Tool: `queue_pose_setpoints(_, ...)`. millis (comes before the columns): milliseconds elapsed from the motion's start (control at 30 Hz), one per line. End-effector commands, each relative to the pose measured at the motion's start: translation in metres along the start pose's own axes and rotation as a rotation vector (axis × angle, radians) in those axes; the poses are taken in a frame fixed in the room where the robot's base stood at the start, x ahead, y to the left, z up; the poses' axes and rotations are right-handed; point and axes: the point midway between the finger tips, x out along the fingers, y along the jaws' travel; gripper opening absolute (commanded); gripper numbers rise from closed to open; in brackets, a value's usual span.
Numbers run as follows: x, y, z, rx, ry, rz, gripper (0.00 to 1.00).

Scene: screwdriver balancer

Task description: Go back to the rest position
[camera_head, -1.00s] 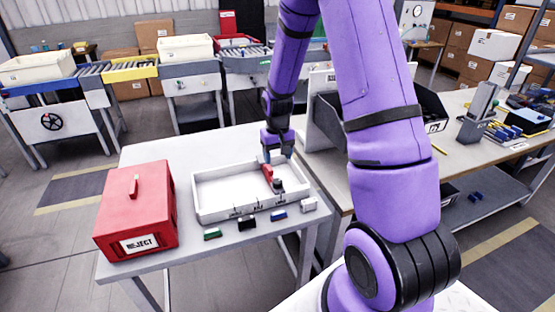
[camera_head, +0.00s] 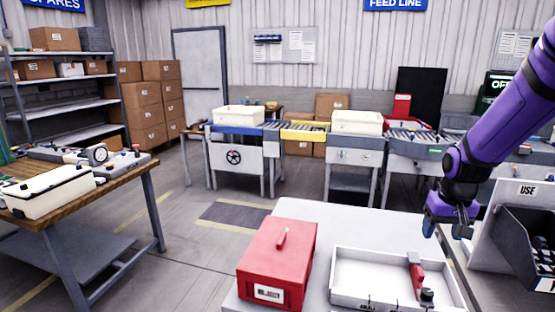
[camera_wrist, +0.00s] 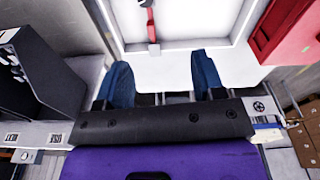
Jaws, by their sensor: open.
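My gripper (camera_head: 449,229) is in the air above the right part of the white table, beyond the far right corner of the white tray (camera_head: 375,253). Its two blue fingers are apart with nothing between them, as the wrist view (camera_wrist: 163,82) also shows. A red and black screwdriver-like tool (camera_head: 416,274) lies in the right part of the tray, apart from my gripper. Part of the red tool (camera_wrist: 150,20) shows at the top of the wrist view. The near end of the tray is cut off in the head view.
A red box (camera_head: 277,262) with a handle stands left of the tray. A dark bin (camera_head: 530,240) with a "USE" panel stands close right of my gripper. A wooden bench (camera_head: 130,182) is at left, and a conveyor (camera_head: 304,131) runs behind. Floor between is clear.

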Motion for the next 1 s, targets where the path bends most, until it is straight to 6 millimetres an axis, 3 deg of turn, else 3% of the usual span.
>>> queue_pose_setpoints(33, -0.017, -0.005, 0.006, -0.009, 0.02, -0.001, 0.63)
queue_pose_setpoints(200, -0.066, -0.017, 0.03, -0.035, 0.073, -0.004, 0.63)
queue_pose_setpoints(500, -0.136, -0.034, 0.085, -0.08, 0.164, -0.016, 0.63)
queue_pose_setpoints(800, -0.185, -0.044, 0.151, -0.125, 0.254, -0.035, 0.63)
queue_pose_setpoints(1000, -0.204, -0.046, 0.194, -0.152, 0.306, -0.05, 0.63)
